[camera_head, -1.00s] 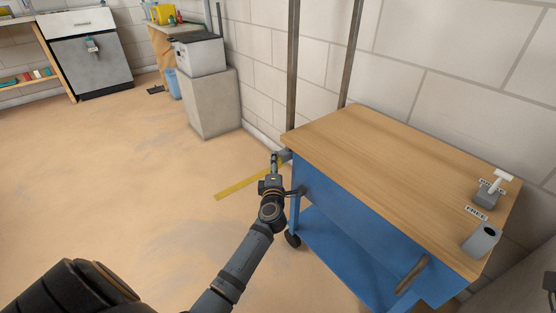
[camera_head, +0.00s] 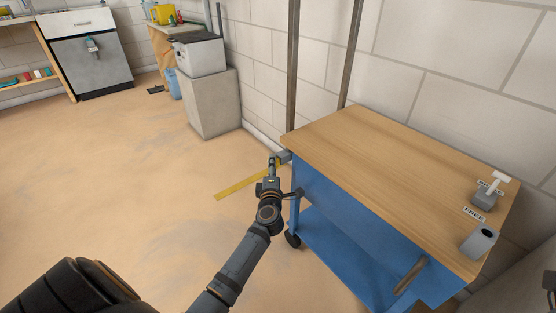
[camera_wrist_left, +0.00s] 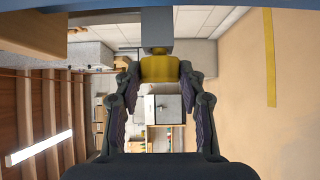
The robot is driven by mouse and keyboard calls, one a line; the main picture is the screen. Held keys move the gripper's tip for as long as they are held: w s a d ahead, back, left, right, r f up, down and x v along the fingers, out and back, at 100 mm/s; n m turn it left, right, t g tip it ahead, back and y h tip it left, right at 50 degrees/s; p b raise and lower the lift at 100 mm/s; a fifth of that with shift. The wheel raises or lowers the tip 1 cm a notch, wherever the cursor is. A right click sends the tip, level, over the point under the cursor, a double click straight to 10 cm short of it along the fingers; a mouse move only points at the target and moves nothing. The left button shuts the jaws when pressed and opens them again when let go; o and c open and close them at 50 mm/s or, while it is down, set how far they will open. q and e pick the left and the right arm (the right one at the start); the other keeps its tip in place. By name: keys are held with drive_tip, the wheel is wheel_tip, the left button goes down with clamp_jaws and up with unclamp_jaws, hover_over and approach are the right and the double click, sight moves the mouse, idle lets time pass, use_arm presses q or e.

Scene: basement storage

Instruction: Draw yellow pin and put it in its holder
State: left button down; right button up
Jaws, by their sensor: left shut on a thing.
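My left gripper (camera_head: 272,163) is at the left end of the blue cart, beside a grey bracket (camera_head: 284,156) under the wooden top. In the left wrist view its fingers (camera_wrist_left: 160,72) are closed on the yellow pin (camera_wrist_left: 160,69). A grey block (camera_wrist_left: 159,28) stands directly beyond the pin; I cannot tell how far the pin sits in it. On the cart's right end are a grey holder with a dark round hole (camera_head: 480,240) by a label reading FREE, and a second grey holder (camera_head: 485,200) with a white T-shaped pin (camera_head: 500,182). My right gripper is not in view.
The wooden cart top (camera_head: 385,170) is bare between its left end and the holders. A brown handle (camera_head: 410,276) sticks out in front. Two dark posts (camera_head: 292,70) rise behind the cart. Yellow tape (camera_head: 236,186) lies on open floor to the left.

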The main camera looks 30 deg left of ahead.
use_arm(q)
drive_tip(key=shift+s, duration=0.2)
drive_tip(key=s+a+p, duration=0.2)
drive_tip(key=s+p, duration=0.1)
drive_tip(key=s, duration=0.3)
drive_tip(key=shift+a, duration=0.35)
idle(0.5)
